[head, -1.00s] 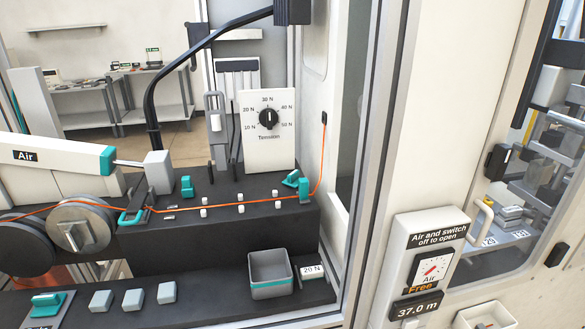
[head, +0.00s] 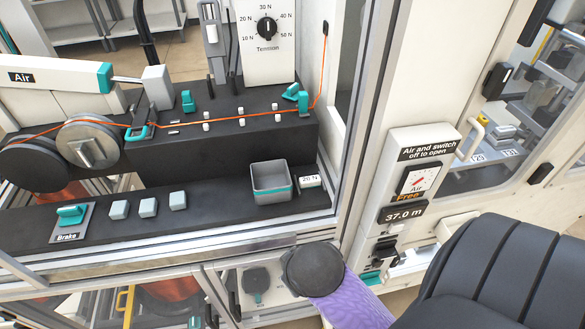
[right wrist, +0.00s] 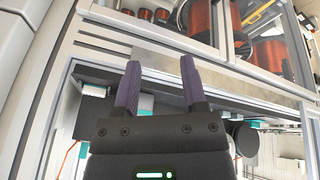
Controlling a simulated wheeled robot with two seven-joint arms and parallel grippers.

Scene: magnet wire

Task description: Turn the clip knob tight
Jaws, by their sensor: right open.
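An orange wire (head: 220,118) runs from the reels past small white guides to a teal clip (head: 303,103) at the right end of the black bench. A small teal lever-like piece (head: 290,92) sits beside that clip. I cannot tell which teal part is the clip knob. In the right wrist view my right gripper (right wrist: 160,72) is open, its two purple fingers apart with nothing between them, below a metal frame rail. In the head view my right arm is low at the front, away from the wire. My left gripper is not in view.
A tension dial (head: 267,28) stands behind the wire. A grey bin (head: 272,196), a 20 N block (head: 309,181), grey blocks (head: 148,207) and a brake lever (head: 72,214) are on the front ledge. A frame post (head: 362,150) stands right of the bench.

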